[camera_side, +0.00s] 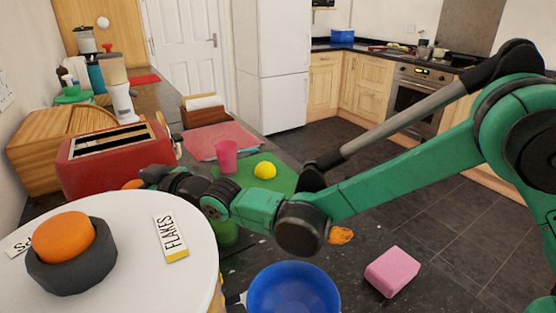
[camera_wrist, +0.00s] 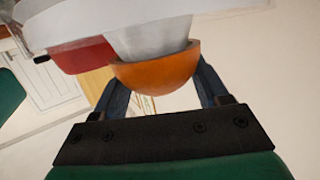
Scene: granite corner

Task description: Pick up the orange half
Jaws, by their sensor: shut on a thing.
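In the wrist view the orange half (camera_wrist: 155,74) sits between the two fingers of my gripper (camera_wrist: 158,86), with its rounded orange skin facing the camera. My gripper is shut on it. In the side view my gripper (camera_side: 150,177) points left, in front of the red toaster. A small bit of the orange half (camera_side: 132,184) shows at its tip; the rest is hidden by the gripper and the white round top.
The red toaster (camera_side: 115,158) is close behind my gripper. A blue bowl (camera_side: 293,290) and pink block (camera_side: 392,271) are at the front.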

